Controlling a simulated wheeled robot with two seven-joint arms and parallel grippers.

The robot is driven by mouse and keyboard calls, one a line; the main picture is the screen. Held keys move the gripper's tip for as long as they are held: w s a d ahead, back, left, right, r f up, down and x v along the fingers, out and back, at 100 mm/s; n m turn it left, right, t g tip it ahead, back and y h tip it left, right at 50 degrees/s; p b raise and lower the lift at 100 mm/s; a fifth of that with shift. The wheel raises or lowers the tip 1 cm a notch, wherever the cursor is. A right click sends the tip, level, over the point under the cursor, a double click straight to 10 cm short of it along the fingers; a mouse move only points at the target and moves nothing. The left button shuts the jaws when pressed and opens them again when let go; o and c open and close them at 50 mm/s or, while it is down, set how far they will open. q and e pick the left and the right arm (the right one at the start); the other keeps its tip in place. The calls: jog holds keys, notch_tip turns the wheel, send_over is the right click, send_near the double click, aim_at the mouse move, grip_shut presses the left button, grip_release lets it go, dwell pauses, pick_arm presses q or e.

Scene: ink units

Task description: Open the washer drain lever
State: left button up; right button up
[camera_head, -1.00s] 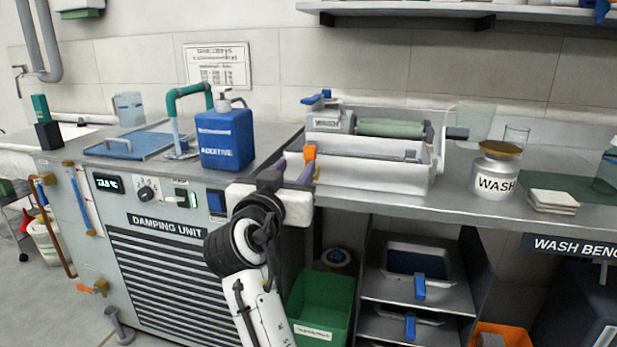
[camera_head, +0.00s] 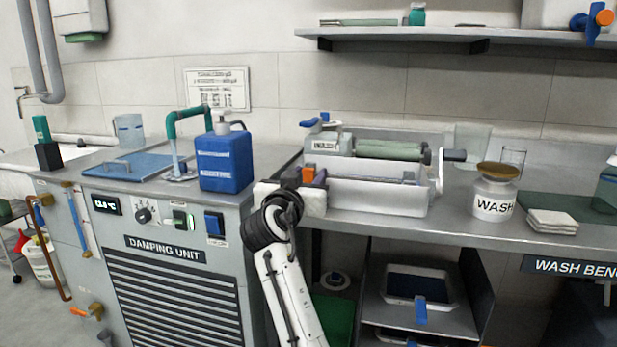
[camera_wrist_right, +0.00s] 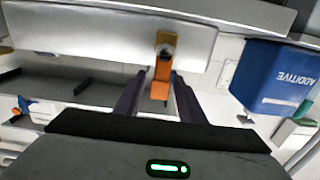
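The washer (camera_head: 365,195) is a white open trough with green rollers, on the bench at the middle of the head view. Its orange drain lever (camera_head: 308,174) is at the trough's left end. In the right wrist view the lever (camera_wrist_right: 162,72) hangs from a round pivot on the white wall. My right gripper (camera_wrist_right: 158,98) is open, with one dark finger on each side of the lever and gaps showing beside it. In the head view my right gripper (camera_head: 305,179) is at the lever and partly covers the trough's end. My left gripper is not in view.
A blue additive bottle (camera_head: 225,160) stands left of the washer on the damping unit (camera_head: 165,252). A white wash jar (camera_head: 493,200) stands to the right. Below the bench are shelves (camera_head: 420,312) with trays and a green bin (camera_head: 338,318).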

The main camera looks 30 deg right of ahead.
grip_shut()
